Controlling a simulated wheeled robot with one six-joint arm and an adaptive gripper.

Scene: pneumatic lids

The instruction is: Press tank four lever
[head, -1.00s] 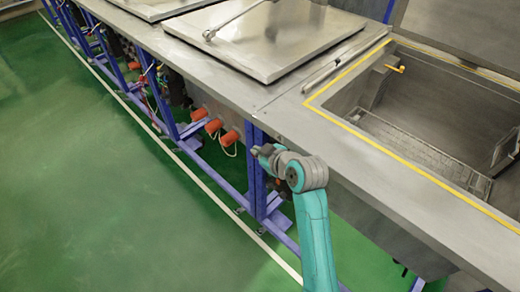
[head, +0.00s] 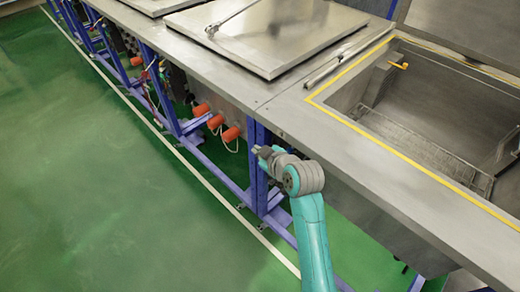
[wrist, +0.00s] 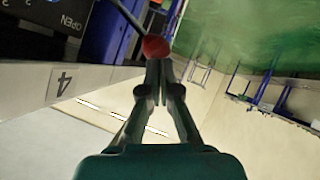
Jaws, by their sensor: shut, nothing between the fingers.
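The tank four lever shows in the wrist view as a red ball knob (wrist: 155,47) on a thin dark rod (wrist: 128,16). A label with the number 4 (wrist: 62,84) is on the pale edge strip to its left, and a dark panel marked OPEN (wrist: 70,20) lies above that. My gripper (wrist: 158,66) is shut and empty, its fingertips right at the knob; I cannot tell whether they touch it. In the head view my gripper (head: 262,153) is beside the blue post under the bench edge, and the lever cannot be made out.
The steel bench (head: 400,185) runs diagonally, with an open yellow-edged tank (head: 440,105) at right and a closed lid (head: 270,45) behind. Blue posts (head: 257,170) and orange plugs (head: 231,134) are below its edge. Green floor (head: 90,200) at left is clear.

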